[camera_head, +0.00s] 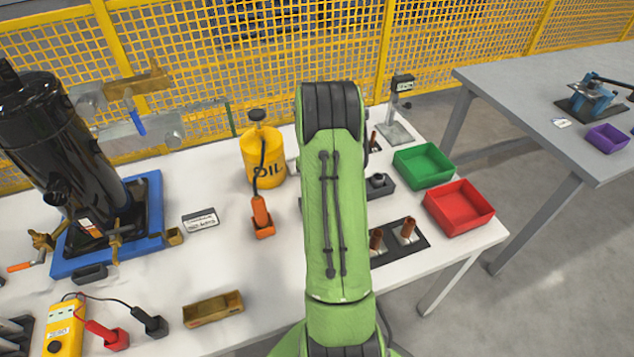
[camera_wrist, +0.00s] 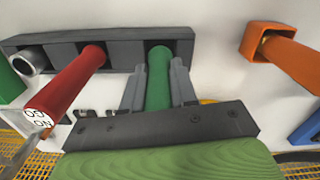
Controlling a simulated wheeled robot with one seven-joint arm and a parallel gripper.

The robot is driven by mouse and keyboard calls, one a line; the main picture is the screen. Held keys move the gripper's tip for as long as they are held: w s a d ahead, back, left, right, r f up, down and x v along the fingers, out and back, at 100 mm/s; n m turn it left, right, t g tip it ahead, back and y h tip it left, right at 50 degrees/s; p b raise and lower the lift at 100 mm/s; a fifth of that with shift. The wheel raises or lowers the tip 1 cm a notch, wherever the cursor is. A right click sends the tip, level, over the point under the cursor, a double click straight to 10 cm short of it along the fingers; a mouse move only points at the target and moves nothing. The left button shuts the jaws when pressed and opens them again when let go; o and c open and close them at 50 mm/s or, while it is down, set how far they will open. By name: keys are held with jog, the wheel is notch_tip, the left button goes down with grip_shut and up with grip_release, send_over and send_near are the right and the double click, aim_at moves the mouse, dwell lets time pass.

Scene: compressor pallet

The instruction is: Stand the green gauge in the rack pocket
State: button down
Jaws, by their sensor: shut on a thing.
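The green gauge (camera_wrist: 159,88) is a plain cylinder between the two fingers of my gripper (camera_wrist: 158,72), which is shut on it. Its far end is at the right-hand pocket of the dark grey rack (camera_wrist: 120,37) in the wrist view. It looks to be within that pocket's outline; how deep it sits I cannot tell. The red gauge (camera_wrist: 68,85), marked "NO GO", stands in the rack's middle pocket, left of my gripper. In the head view my arm hides the gauge, rack and fingers.
A silver ring-like part (camera_wrist: 30,61) is at the rack's left end. An orange holder (camera_wrist: 268,40) with an orange handle is close on the right. The yellow oil can (camera_head: 263,160), green bin (camera_head: 423,166) and red bin (camera_head: 459,207) stand on the white table.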

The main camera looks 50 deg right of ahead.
jog(key=shift+f+b, duration=0.4)
jog(key=shift+f, duration=0.2)
dwell(0.3)
jog(key=c, duration=0.8)
grip_release()
notch_tip(320, 180, up, 16)
jog(key=p, duration=0.4)
jog(key=shift+w, duration=0.15)
jog(key=shift+f, duration=0.15)
